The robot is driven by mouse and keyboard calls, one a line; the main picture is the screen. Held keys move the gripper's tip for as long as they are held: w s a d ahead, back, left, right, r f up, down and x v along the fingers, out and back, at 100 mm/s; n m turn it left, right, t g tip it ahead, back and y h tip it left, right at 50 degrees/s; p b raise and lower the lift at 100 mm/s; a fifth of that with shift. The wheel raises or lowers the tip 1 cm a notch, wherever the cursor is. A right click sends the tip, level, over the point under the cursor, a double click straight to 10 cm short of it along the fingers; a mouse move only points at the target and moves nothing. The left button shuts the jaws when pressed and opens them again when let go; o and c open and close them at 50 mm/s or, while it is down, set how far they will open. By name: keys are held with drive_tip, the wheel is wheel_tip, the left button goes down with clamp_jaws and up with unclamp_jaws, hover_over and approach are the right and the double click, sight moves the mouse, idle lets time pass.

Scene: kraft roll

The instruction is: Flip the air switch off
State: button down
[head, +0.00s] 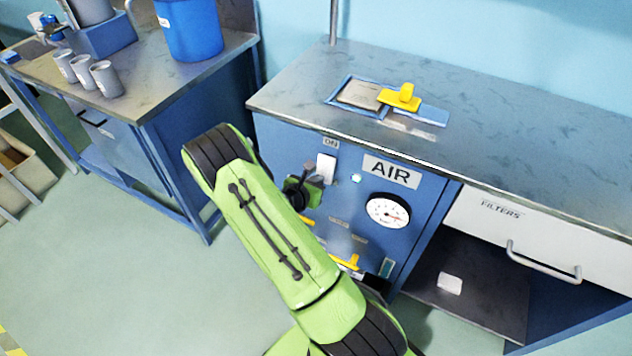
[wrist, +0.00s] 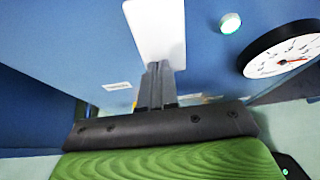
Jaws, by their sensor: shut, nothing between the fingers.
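The air switch (head: 326,166) is a white upright rocker on the blue front panel, under a label reading ON. In the wrist view the white switch (wrist: 156,25) fills the top centre. My gripper (head: 312,172) is at the panel, just left of and below the switch in the head view. In the wrist view my gripper (wrist: 157,72) has its fingers shut together and empty, with the tips overlapping the lower part of the switch. I cannot tell whether they touch it. The switch's lower end is partly hidden by the fingers.
A lit greenish lamp (head: 356,178), the AIR sign (head: 391,171) and a round gauge (head: 388,211) are right of the switch. Yellow handles (head: 346,262) sit lower on the panel. The worktop (head: 480,125) overhangs above. Open floor (head: 110,270) lies left.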

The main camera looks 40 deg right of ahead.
drive_tip(key=shift+d+r+h+p, duration=0.3)
drive_tip(key=shift+r+h, duration=0.1)
drive_tip(key=shift+r, duration=0.4)
drive_tip(key=shift+a, duration=0.15)
drive_tip(key=p+v, duration=0.3)
drive_tip(key=v, duration=1)
drive_tip(key=shift+a, duration=0.35)
